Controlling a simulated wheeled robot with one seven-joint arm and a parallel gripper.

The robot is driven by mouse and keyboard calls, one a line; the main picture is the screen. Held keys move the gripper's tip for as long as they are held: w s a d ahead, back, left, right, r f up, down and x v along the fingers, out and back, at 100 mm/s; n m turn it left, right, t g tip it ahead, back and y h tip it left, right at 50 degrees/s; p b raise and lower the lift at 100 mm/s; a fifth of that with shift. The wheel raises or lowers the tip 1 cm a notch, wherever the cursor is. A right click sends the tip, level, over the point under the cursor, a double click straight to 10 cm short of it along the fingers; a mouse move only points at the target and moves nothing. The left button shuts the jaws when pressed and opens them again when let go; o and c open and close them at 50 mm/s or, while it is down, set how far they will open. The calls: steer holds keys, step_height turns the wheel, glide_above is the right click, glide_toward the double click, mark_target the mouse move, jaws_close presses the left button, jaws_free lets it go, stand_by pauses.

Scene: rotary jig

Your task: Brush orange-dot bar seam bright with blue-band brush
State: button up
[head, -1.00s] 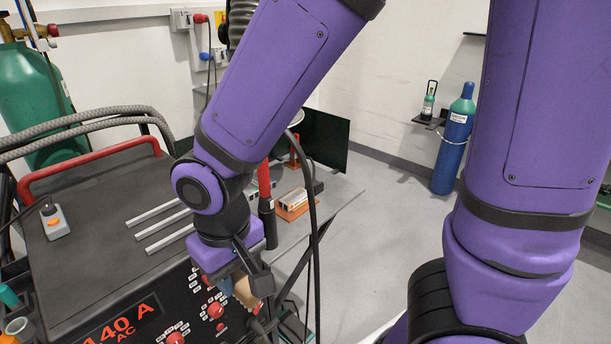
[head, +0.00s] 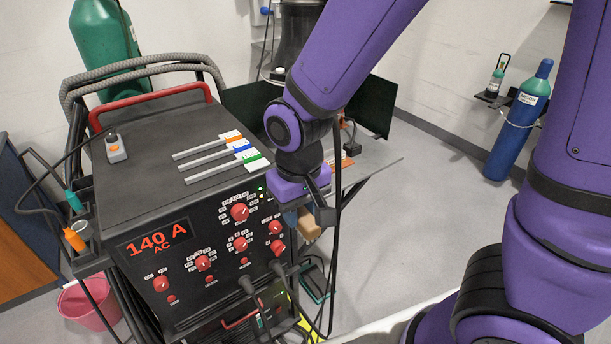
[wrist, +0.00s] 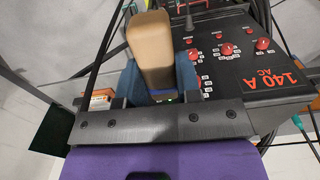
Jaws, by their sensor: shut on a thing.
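My gripper (head: 305,208) is shut on a tan, wooden-looking block or handle (wrist: 151,52), held between blue finger pads in the wrist view. The held piece also shows below the fingers in the head view (head: 309,227), beside the right side of the welder's front panel. On the welder top lie three grey strips with coloured label ends: orange (head: 235,139), blue (head: 243,148) and green (head: 250,158). I cannot tell whether the orange-marked strip is the orange-dot bar. No seam can be made out.
The welder (head: 150,160) with its red handle and knobs stands left of the gripper. A grey bench (head: 375,165) with an orange item (head: 346,163) is behind my arm. Dark cables hang close by the gripper. Open floor lies to the right.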

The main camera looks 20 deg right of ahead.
steer(key=w+d+f+m, duration=0.1)
steer(key=w+d+f, duration=0.3)
steer(key=w+d, duration=0.2)
steer(key=w+d+f+m, duration=0.1)
steer(key=w+d+f, duration=0.3)
steer(key=w, duration=0.7)
steer(key=w+d+f, duration=0.4)
steer(key=w+d, duration=0.3)
steer(key=w, duration=0.1)
steer(key=shift+w+d+m, duration=0.3)
steer(key=shift+m, duration=0.1)
